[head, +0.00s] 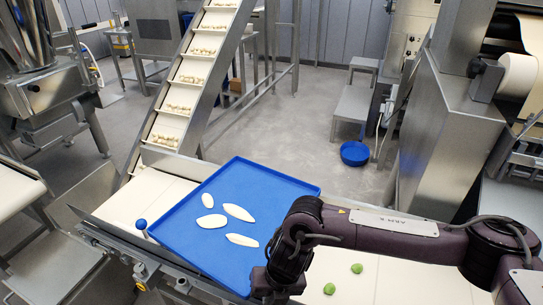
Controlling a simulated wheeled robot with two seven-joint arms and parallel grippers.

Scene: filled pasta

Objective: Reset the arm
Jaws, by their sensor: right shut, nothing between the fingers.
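My right arm (390,228) comes in from the right and reaches over the front right part of the blue tray. Its dark wrist bends down, and my right gripper (272,290) points down near the bottom edge of the picture, by the tray's front right corner. It is shut and holds nothing, though its fingertips are hard to make out. My left gripper does not show.
The blue tray (180,238) lies over a pale conveyor belt (390,284) and bears several flat white pieces (238,212). Two green pieces (357,268) lie on the belt, right of the gripper. A sloped conveyor (190,72) rises behind; a steel machine (450,140) stands right.

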